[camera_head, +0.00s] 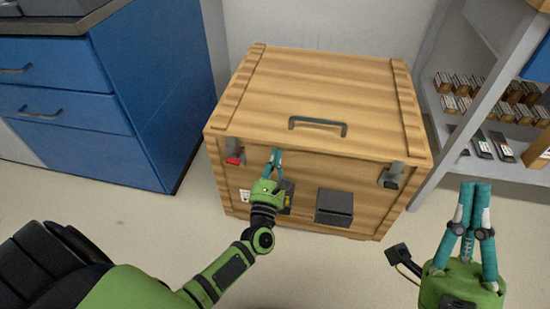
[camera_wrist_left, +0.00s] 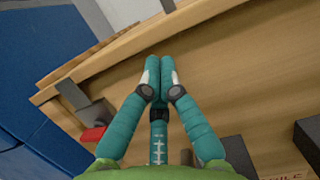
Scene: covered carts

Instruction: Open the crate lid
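The wooden crate (camera_head: 300,188) stands on the floor, its lid (camera_head: 315,90) lying shut on top with a dark handle (camera_head: 318,125) near the front edge. A grey latch with a red part (camera_head: 234,156) is at the front left, also in the left wrist view (camera_wrist_left: 93,133). Another grey latch (camera_head: 391,176) is at the front right. My left gripper (camera_head: 276,151) is shut and empty at the crate's front, just below the lid's edge and right of the red-tabbed latch. Whether its tips touch the wood, I cannot tell. My right gripper (camera_head: 475,187) is shut and empty, right of the crate.
A dark box (camera_head: 334,207) sits on the crate's front, with another partly hidden behind my left gripper. A blue drawer cabinet (camera_head: 130,90) stands left. A grey shelf (camera_head: 465,125) with several small boxes stands right. Floor is clear in front of the crate.

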